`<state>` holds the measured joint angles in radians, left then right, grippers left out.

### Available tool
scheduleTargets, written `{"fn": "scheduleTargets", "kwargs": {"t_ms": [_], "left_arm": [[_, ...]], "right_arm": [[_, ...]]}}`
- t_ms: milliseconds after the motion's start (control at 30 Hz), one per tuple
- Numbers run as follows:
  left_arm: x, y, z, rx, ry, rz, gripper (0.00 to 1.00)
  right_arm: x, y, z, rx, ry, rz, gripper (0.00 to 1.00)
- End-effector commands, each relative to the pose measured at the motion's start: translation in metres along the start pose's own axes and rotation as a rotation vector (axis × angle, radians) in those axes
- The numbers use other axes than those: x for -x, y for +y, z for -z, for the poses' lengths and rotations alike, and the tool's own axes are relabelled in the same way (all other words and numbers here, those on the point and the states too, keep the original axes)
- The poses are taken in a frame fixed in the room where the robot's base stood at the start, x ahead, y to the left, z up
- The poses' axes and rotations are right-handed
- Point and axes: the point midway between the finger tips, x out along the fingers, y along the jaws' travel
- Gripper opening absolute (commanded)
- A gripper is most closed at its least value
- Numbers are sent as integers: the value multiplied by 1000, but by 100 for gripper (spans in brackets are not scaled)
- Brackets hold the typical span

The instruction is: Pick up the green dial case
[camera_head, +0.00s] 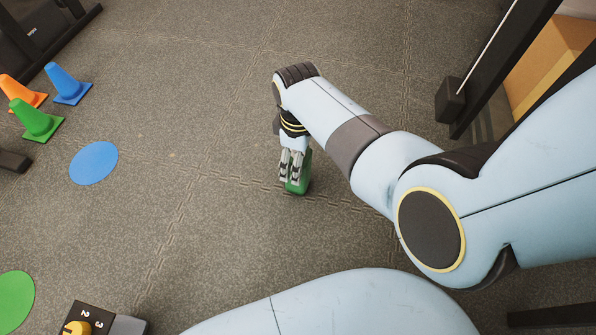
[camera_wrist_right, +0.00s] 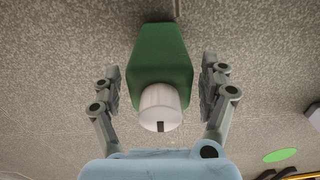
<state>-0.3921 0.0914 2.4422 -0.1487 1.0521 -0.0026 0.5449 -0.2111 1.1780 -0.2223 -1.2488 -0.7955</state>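The green dial case (camera_wrist_right: 160,55) lies between the two fingers of my right gripper (camera_wrist_right: 160,88) in the right wrist view. It has a white round knob (camera_wrist_right: 160,105) with a dark mark. Narrow gaps show between the case and each finger, so the gripper is open around it. In the head view the right gripper (camera_head: 291,165) reaches down to the floor, and part of the green case (camera_head: 302,178) shows beside its fingers; the rest is hidden. My left gripper is not in view.
A dark case with a yellow knob (camera_head: 76,328) stands at the bottom left. A blue disc (camera_head: 94,163) and a green disc (camera_head: 14,302) lie on the floor. Orange, green and blue cones (camera_head: 68,84) stand upper left. The floor around the green case is clear.

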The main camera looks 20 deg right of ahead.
Motion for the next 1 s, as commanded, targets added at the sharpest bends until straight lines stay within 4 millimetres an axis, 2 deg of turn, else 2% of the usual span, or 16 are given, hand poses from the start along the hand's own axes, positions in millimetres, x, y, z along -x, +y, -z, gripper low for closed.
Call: {"fn": "scheduleTargets", "kwargs": {"t_ms": [67, 567, 1000], "left_arm": [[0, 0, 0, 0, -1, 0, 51], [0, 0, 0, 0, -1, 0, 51], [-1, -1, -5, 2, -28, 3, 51]], "right_arm": [[0, 0, 0, 0, 0, 0, 64], [0, 0, 0, 0, 0, 1, 0], [3, 1, 0, 0, 1, -1, 0]]}}
